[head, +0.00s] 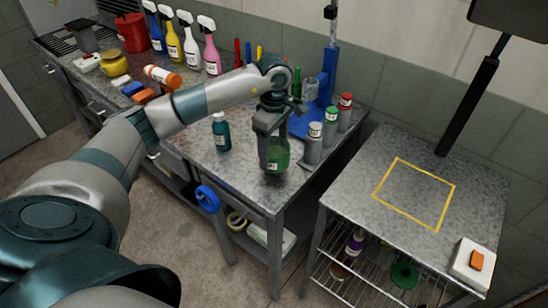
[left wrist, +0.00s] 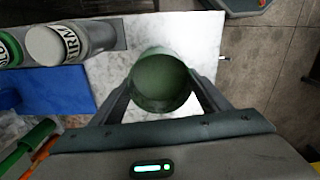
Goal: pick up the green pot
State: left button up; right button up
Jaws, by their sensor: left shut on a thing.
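The green pot (head: 279,158) is at the front corner of the metal bench, between the fingers of my left gripper (head: 267,155). It looks upright, and I cannot tell whether it touches the bench. In the left wrist view the round top of the green pot (left wrist: 161,82) sits between the two fingers of my left gripper (left wrist: 160,95), which is shut on it. The fingers hide part of the pot in the head view. My right gripper is not in view.
Silver cans (head: 313,143) stand just right of the pot by a blue stand (head: 304,122). A teal bottle (head: 221,131) stands to its left. Several spray bottles line the wall.

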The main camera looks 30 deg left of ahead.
pick_arm(q)
notch_tip(320, 180, up, 6)
jog(key=b, duration=0.2)
jog(key=shift+s, duration=0.1)
dwell(0.7)
